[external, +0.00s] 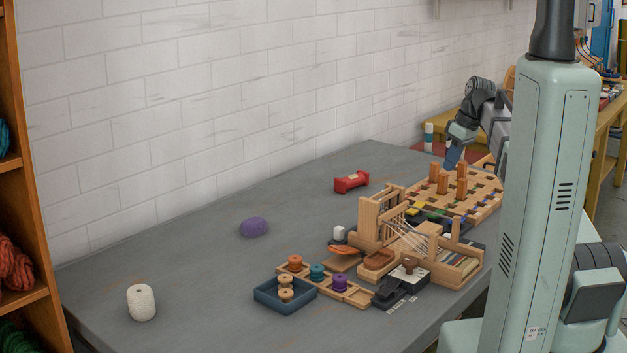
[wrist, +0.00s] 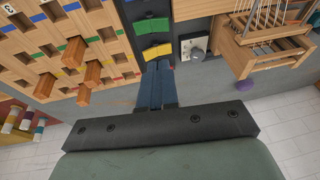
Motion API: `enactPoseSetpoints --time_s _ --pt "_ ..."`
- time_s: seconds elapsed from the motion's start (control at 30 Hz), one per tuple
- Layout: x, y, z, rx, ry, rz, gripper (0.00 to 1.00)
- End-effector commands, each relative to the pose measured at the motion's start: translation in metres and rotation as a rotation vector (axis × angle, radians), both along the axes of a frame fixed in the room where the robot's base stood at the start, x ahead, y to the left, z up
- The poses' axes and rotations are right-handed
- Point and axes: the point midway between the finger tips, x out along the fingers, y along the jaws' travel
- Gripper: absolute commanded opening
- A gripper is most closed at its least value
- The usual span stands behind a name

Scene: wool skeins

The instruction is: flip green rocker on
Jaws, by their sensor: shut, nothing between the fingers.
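The green rocker (wrist: 151,26) sits in a dark panel in the wrist view, between a yellow rocker (wrist: 157,50) and a blue rocker (wrist: 148,3). In the external view the green rocker is small and partly hidden by the wooden frame. My gripper (wrist: 158,66) is shut and empty, with its blue fingertips just short of the yellow rocker in the picture. In the external view my gripper (external: 452,163) is above the back of the pegboard. I cannot tell whether the fingertips touch anything, or which way the green rocker is tilted.
A pegboard (wrist: 40,58) with several upright wooden pegs lies left of the panel in the wrist view. The grey table (external: 200,260) is mostly clear at left.

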Motion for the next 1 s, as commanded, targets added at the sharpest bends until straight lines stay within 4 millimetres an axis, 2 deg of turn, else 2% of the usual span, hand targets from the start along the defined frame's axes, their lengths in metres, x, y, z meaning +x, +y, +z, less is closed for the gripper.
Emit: enactPoseSetpoints --time_s 0.6,0.7,1.0 --pt "0.01 0.024 -0.082 -0.001 0.002 0.0 0.0" --pt "0.007 0.027 -0.094 -0.001 0.001 -0.001 0.0" --pt "0.002 0.032 -0.117 0.0 0.0 -0.001 0.0"
